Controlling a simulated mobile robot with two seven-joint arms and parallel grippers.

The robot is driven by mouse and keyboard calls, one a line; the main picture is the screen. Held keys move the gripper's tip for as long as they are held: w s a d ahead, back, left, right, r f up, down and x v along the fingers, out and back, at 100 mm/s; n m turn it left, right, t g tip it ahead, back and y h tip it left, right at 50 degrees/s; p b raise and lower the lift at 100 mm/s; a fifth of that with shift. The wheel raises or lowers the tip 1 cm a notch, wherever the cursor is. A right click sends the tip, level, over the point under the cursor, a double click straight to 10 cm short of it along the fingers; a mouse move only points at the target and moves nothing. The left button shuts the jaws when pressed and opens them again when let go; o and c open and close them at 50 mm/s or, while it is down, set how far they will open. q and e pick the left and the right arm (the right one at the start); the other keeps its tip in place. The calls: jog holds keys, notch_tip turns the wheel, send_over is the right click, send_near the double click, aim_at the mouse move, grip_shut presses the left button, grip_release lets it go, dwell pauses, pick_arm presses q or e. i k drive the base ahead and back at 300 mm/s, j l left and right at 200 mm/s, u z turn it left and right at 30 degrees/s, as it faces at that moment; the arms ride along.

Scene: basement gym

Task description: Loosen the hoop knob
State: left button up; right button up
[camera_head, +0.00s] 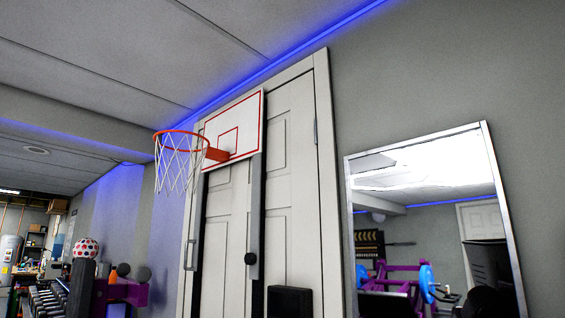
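A basketball hoop with an orange rim (183,134) and white net hangs from a white backboard (245,115) with red lines, high in front of a white panelled door. A black block (289,301) stands low, just right of the post, cut off by the bottom edge. Neither of my grippers shows in the head view.
A framed mirror (353,235) is at the right, reflecting purple gym equipment. A dumbbell rack (50,298) and a red-and-white patterned ball (86,248) are at the lower left. The floor is not in view.

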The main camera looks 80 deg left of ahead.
aim_at(250, 259)
jog(key=u, duration=2.95)
jog(key=z, duration=0.4)
jog(key=i+j+z, duration=0.1)
jog(key=z, duration=0.3)
jog(key=j+z, duration=0.2)
jog(key=z, duration=0.25)
jog(key=i+j+z, duration=0.1)
jog(key=j+z, duration=0.45)
jog(key=j, duration=0.25)
jog(key=j+z, duration=0.25)
jog(key=j, duration=0.65)
jog(key=j+z, duration=0.25)
jog(key=j, duration=0.65)
